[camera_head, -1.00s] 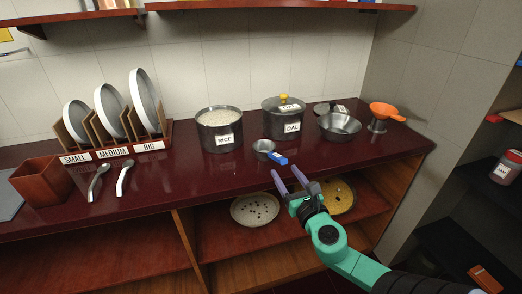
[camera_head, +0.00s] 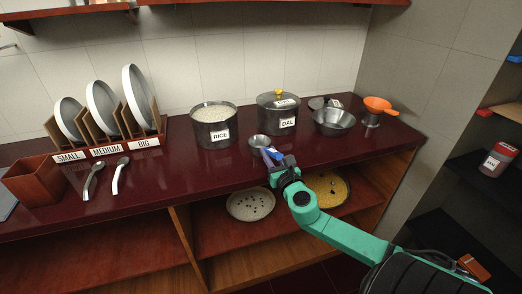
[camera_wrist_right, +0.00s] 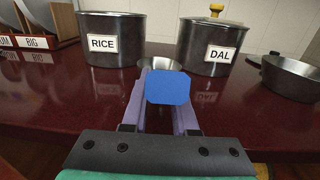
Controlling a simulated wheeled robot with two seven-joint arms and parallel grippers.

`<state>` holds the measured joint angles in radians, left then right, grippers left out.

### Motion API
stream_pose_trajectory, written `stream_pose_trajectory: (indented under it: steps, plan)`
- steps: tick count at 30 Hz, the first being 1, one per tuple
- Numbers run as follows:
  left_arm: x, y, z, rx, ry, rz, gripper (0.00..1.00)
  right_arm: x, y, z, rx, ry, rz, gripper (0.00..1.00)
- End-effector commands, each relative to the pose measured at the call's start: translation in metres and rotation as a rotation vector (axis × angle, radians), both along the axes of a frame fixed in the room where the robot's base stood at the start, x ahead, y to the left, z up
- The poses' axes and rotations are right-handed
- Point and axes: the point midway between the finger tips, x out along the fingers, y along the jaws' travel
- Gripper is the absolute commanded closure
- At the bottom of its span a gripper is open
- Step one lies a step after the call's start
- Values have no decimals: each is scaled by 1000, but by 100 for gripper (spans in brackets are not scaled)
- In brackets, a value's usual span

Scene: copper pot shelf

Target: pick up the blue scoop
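The blue scoop is a small metal cup (camera_head: 259,142) with a blue handle (camera_head: 271,153), on the dark red counter in front of the pots. My right gripper (camera_head: 278,160) is at the handle. In the right wrist view the blue handle end (camera_wrist_right: 168,87) sits between the purple fingers (camera_wrist_right: 160,100) and overlaps the right one; the metal cup (camera_wrist_right: 158,64) is just beyond. Whether the fingers press on the handle cannot be told. My left gripper is not in view.
The RICE pot (camera_head: 214,127) and DAL pot (camera_head: 279,114) stand behind the scoop. A metal bowl (camera_head: 334,122) and orange funnel (camera_head: 377,104) are to the right. A plate rack (camera_head: 110,146), two spoons and a brown box (camera_head: 36,181) are at left. Plates lie on the shelf below.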

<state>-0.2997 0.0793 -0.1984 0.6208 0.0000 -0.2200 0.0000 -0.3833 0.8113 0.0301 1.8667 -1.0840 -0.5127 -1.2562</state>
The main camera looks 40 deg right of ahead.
Motion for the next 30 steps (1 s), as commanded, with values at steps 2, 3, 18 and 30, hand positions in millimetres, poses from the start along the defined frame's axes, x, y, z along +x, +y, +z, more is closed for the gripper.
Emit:
stream_pose_trajectory:
  steps: [2, 3, 18, 30]
  plan:
    - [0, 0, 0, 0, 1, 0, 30, 0, 0, 0, 0, 0, 0, 100]
    - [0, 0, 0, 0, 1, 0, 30, 0, 0, 0, 0, 1, 0, 100]
    - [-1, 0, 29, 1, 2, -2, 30, 0, 1, 59, -3, -3, 4, 100]
    - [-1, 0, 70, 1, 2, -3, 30, 0, 1, 186, -2, -1, 2, 100]
